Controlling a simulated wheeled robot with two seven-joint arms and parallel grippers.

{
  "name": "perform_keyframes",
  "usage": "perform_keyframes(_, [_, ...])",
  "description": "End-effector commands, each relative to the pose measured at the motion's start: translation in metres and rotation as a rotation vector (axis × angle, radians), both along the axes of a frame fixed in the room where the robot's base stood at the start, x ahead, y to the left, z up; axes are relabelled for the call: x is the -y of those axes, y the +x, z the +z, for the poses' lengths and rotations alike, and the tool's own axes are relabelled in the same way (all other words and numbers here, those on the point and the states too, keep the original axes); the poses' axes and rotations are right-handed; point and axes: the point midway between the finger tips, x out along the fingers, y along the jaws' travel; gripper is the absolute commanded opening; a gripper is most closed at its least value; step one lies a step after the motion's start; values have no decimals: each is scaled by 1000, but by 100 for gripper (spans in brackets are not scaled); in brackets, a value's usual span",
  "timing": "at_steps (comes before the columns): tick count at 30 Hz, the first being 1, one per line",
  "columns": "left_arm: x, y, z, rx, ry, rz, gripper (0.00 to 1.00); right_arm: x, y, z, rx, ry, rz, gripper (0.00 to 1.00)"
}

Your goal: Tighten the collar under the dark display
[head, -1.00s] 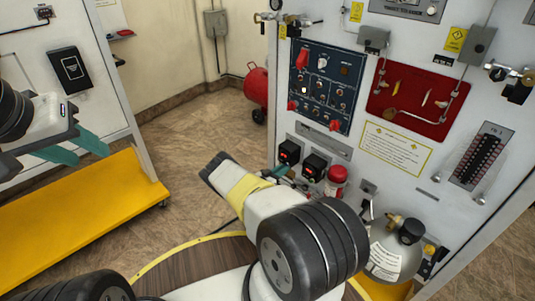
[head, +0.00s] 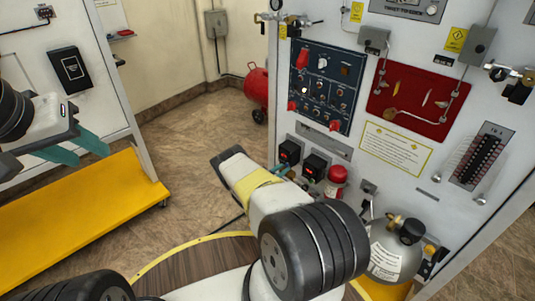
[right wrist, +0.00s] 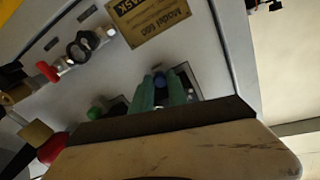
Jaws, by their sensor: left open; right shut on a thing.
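Two small black display boxes sit low on the panel in the head view, a left one (head: 289,152) and a right one (head: 315,166). Both show a reddish mark, so I cannot tell which is dark. My right gripper (head: 283,170) is in front of them, mostly hidden behind my own wrist. In the right wrist view its teal fingers (right wrist: 161,92) are closed around a small blue collar (right wrist: 159,79) at the panel. A green collar (right wrist: 95,113) sits to the left of it, apart from the fingers. My left gripper (head: 80,150) is open and empty at the far left.
A red-capped cylinder (head: 336,181) and a grey gas bottle (head: 392,252) stand right of my right gripper. A blue switch panel (head: 322,88) is above. A yellow platform (head: 85,210) lies under my left gripper. A red tank (head: 257,90) stands behind.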

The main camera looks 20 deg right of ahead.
Motion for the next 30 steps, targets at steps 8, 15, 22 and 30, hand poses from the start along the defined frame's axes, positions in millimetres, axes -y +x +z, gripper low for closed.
perform_keyframes(8, [0,0,0,0,0,0,41,-1,1,0,3,4,2,0])
perform_keyframes(15, [0,0,0,0,0,0,41,-1,1,0,3,3,2,41])
perform_keyframes(22, [0,0,0,0,0,0,41,0,0,0,2,2,0,41])
perform_keyframes(30, [0,0,0,0,0,0,41,-28,-10,0,1,3,3,41])
